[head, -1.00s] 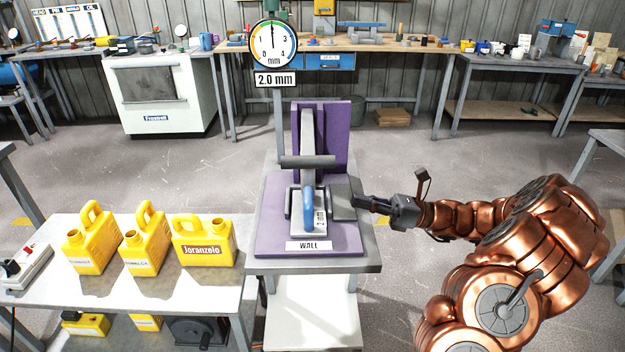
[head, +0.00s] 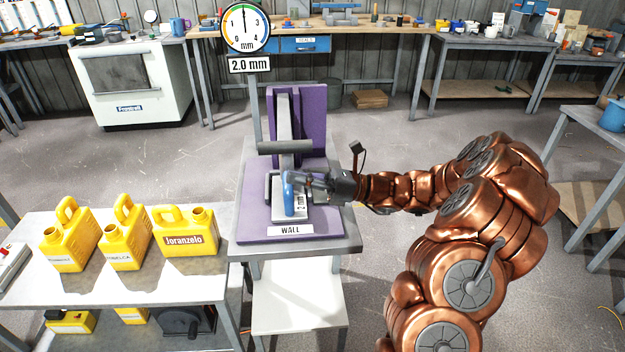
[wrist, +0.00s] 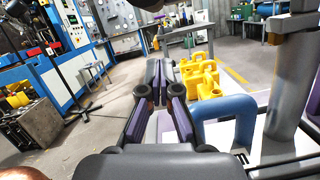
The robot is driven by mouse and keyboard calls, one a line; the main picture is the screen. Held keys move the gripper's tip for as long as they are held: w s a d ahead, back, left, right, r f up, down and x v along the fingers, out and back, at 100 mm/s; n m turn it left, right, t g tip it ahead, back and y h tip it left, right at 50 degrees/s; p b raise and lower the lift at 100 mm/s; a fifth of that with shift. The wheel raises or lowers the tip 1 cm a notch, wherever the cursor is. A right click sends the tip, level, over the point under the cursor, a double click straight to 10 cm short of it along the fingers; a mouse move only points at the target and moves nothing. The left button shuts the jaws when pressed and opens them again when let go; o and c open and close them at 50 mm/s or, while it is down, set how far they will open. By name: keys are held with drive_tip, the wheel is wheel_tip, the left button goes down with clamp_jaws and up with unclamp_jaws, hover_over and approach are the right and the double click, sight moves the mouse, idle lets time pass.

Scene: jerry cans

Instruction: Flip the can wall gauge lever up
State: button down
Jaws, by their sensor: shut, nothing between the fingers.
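The wall gauge stands on a small metal table, with a purple base (head: 255,225) marked WALL and a purple upright plate (head: 314,125). Its blue lever handle (head: 289,195) is low at the front of the fixture; in the wrist view it is a blue loop (wrist: 225,108) just right of my fingers. My gripper (head: 303,181) is shut and empty, its fingertips beside the blue handle; I cannot tell if they touch it. The fingers show in the wrist view (wrist: 163,75). The round dial (head: 245,28) has its needle pointing up, above a 2.0 mm sign (head: 249,64).
Several yellow jerry cans (head: 187,232) stand on the table to the left, with more yellow items on its lower shelf. A grey horizontal bar (head: 285,147) crosses the fixture above the handle. The dial's post (head: 255,110) rises at the back left. The floor to the right is open.

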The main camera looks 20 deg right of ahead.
drive_tip(key=shift+w+a+r+p, duration=0.15)
drive_tip(key=shift+w+r, duration=0.1)
drive_tip(key=shift+r, duration=0.75)
drive_tip(key=shift+w+d+r+p, duration=0.1)
drive_tip(key=shift+w+r+p, duration=0.1)
drive_tip(key=shift+r, duration=0.8)
